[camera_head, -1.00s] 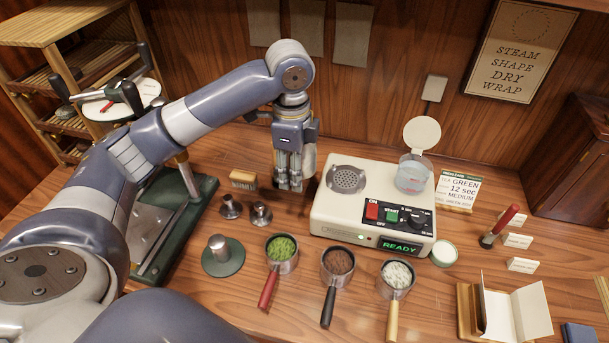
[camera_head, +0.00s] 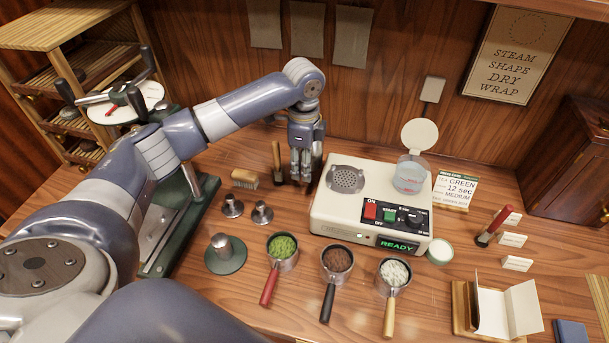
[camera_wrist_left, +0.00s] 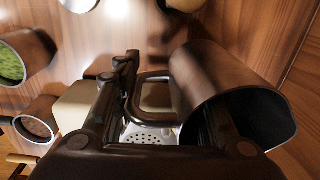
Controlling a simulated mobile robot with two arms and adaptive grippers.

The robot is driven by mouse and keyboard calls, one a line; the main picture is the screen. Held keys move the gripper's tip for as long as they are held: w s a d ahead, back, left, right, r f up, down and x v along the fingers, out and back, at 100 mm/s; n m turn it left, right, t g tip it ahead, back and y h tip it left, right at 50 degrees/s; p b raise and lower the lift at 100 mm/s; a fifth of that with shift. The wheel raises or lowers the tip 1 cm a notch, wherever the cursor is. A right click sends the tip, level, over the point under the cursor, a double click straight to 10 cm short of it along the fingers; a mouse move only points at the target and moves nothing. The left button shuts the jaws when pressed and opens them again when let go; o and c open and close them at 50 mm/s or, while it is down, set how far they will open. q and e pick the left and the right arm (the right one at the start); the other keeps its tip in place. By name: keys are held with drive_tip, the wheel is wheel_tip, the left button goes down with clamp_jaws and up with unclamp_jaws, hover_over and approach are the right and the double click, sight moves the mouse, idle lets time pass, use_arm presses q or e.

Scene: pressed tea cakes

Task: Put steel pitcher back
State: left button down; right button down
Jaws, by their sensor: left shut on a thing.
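The steel pitcher (camera_wrist_left: 228,88) fills the right of the left wrist view, its dark open mouth facing the lower right of that picture. Its looped handle (camera_wrist_left: 152,77) lies between my left gripper's fingers. In the head view my left gripper (camera_head: 302,178) points down at the back of the counter, just left of the white steamer (camera_head: 330,200). It is shut on the pitcher's handle. In the head view the pitcher is almost wholly hidden behind the gripper, so I cannot tell whether its base touches the counter. My right gripper is not in view.
A wooden-handled tool (camera_head: 277,160) and a brush (camera_head: 244,179) are close left of the gripper. Two small metal pieces (camera_head: 262,213) stand in front. Three handled cups, with green (camera_head: 283,247), brown and white contents, line the front. The wood wall (camera_head: 225,90) is behind.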

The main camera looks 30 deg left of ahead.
use_arm(q)
wheel_tip(320, 180, down, 5)
drive_tip(key=shift+f+p, duration=0.1)
drive_tip(key=shift+p, duration=0.25)
drive_tip(key=shift+w+f, duration=0.1)
drive_tip(key=shift+w, duration=0.05)
drive_tip(key=shift+f, duration=0.15)
drive_tip(key=shift+f, duration=0.1)
drive_tip(key=c, duration=1)
unclamp_jaws()
drive_tip(key=shift+c, duration=0.2)
